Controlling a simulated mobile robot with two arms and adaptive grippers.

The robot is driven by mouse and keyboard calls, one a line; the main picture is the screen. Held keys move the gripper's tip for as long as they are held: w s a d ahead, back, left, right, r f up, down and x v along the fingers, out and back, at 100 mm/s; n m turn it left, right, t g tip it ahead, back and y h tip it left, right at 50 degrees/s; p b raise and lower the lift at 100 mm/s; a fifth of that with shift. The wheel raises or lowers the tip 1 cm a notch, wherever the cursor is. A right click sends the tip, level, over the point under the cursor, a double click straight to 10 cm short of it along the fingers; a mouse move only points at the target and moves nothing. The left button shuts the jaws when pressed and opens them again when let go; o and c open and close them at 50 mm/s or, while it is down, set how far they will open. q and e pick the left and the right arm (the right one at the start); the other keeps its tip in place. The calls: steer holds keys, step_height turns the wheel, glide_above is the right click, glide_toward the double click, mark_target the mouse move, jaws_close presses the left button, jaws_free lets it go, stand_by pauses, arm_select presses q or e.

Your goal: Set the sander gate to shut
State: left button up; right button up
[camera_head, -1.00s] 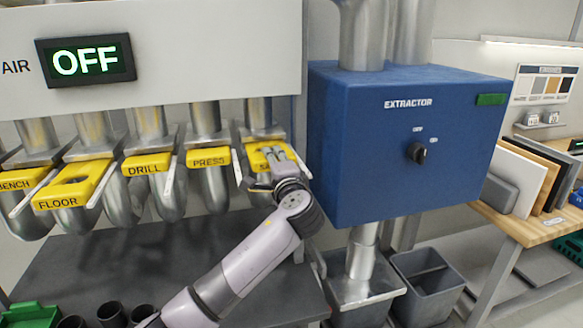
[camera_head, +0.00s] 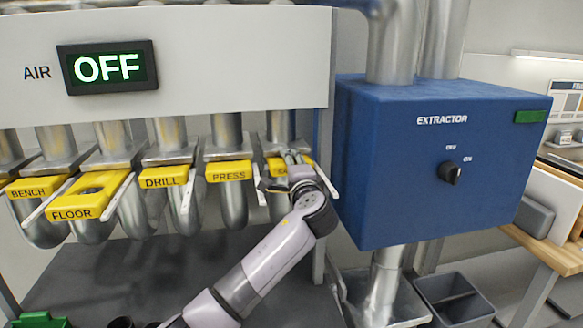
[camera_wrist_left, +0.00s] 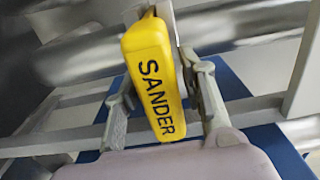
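The sander gate (camera_head: 283,170) is a yellow labelled plate at the right end of a row of gates under the air panel. My left gripper (camera_head: 292,160) is at it and hides part of its label in the head view. In the left wrist view the yellow SANDER plate (camera_wrist_left: 155,80) lies between the two fingers of my left gripper (camera_wrist_left: 165,85). My right gripper is not in view.
The air display (camera_head: 108,68) reads OFF. The blue extractor box (camera_head: 420,200) stands close to the right of my left gripper.

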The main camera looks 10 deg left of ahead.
arm_select(q)
steer(key=shift+o, duration=0.7)
steer(key=shift+s, duration=0.1)
steer(key=shift+s, duration=0.1)
steer(key=v, duration=1.2)
